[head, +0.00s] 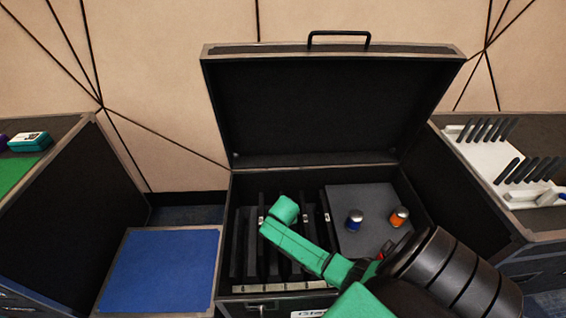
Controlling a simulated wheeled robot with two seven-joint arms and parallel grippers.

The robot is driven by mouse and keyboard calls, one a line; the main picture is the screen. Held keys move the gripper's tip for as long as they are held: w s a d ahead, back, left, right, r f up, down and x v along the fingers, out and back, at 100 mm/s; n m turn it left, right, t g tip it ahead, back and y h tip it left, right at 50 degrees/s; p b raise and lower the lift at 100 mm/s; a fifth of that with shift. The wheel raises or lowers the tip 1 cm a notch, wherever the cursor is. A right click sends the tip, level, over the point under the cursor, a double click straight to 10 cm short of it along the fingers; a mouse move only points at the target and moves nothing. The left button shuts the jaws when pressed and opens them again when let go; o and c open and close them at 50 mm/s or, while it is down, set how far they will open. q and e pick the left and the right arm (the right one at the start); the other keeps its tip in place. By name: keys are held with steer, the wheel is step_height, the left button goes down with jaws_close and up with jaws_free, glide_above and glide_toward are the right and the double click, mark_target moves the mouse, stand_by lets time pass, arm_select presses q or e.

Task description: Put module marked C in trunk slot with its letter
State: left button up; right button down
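The open trunk (222,225) stands in the middle, with its lid (320,110) up. Its left half holds a row of dark upright slots (250,235), partly hidden by my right arm. A pale label strip (270,288) runs along their front edge; its letters are too small to read. My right gripper (285,210), green, reaches from the lower right over the slots. I cannot tell its finger opening or whether it holds anything. A teal module (30,141) with a pale face lies on the left case; its letter is unreadable. I cannot identify the module marked C. My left gripper is out of view.
The trunk's right half has a grey panel (372,200) with a blue-based knob (354,220) and an orange one (399,217). A blue pad (160,268) lies clear at left. The right case (535,130) holds a white rack (487,160) of dark pieces.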

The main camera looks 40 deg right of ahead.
steer(key=shift+c, duration=1.2)
jaws_free()
steer(key=shift+f, duration=0.1)
step_height(320, 180, up, 8)
steer(key=p, duration=0.9)
steer(key=shift+r, duration=0.2)
steer(key=shift+f, duration=0.15)
